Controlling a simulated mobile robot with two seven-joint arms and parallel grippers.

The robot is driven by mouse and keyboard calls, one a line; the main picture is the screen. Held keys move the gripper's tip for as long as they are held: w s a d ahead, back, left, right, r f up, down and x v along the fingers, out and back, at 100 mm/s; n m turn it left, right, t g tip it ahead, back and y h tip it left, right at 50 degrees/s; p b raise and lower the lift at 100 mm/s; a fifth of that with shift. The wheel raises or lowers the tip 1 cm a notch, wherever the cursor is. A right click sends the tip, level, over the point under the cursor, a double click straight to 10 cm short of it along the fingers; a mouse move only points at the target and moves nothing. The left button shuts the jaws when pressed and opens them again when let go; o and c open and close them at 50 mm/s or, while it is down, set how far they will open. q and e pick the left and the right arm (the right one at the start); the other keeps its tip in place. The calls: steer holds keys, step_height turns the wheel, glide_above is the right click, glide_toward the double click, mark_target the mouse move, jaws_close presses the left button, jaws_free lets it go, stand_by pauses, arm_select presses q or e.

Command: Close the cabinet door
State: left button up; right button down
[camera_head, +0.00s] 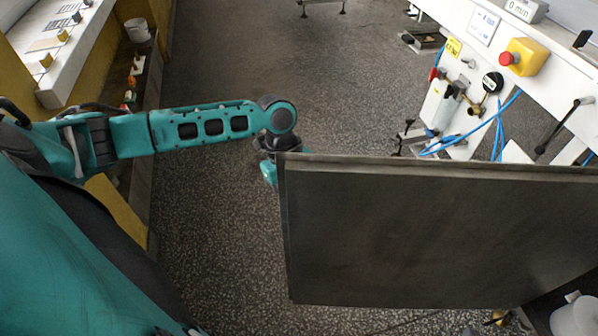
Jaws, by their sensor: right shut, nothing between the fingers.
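The cabinet door (440,235) is a large dark metal panel in the lower right of the head view. It stands swung out across the floor, its free edge near the picture's middle and its right end running out of view. A teal arm of mine reaches in from the left and bends down at the free edge.
A white machine frame (560,85) with a yellow emergency-stop box (523,57) and blue hoses stands at the upper right. A yellow-sided bench (100,60) runs along the left, with a white bucket (138,30).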

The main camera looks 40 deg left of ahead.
arm_select(q)
steer(key=shift+d+f, duration=0.15)
steer(key=shift+f, duration=0.3)
jaws_close()
